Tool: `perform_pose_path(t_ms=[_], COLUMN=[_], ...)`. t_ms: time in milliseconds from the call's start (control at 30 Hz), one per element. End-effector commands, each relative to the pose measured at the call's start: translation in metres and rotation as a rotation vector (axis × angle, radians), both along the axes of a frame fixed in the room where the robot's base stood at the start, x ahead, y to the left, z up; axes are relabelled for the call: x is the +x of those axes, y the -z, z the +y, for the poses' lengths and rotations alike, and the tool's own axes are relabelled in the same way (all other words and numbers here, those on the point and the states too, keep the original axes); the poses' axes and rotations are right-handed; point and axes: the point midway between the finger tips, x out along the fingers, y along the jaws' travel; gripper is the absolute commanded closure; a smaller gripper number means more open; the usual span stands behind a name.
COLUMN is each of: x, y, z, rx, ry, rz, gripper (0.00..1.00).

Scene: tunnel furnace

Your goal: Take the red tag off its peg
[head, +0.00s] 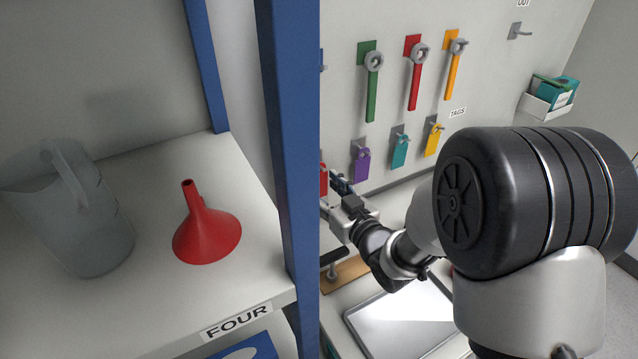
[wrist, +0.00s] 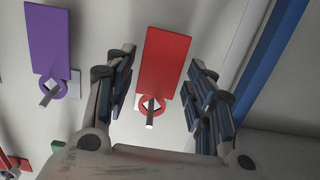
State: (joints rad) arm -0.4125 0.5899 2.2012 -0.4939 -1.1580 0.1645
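The red tag (wrist: 165,62) hangs by its ring on a peg (wrist: 150,118) on the pale board, and shows between my fingers in the wrist view. In the head view a small part of the red tag (head: 323,180) shows at the left edge of the board picture, beside my gripper. My gripper (wrist: 160,95) is open, with one finger on each side of the tag and a gap to both. It also shows in the head view (head: 338,183), at the board. Whether the fingers reach past the tag's face is hard to tell.
A purple tag (head: 360,163) hangs close beside the red one, then a teal tag (head: 399,152) and a yellow tag (head: 434,138). Green, red and orange strips hang above. A blue post (wrist: 275,45) stands near the gripper's other side. A white tray (head: 400,318) lies below.

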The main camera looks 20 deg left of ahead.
Motion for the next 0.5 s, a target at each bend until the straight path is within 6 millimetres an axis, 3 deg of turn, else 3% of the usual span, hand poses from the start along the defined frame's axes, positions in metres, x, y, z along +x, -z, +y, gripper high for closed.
perform_pose_path(t_ms=[500], x=[-0.0001], y=[0.0], z=[-0.0002], rx=[0.0], ry=[0.0], rz=[0.0], gripper=[0.69])
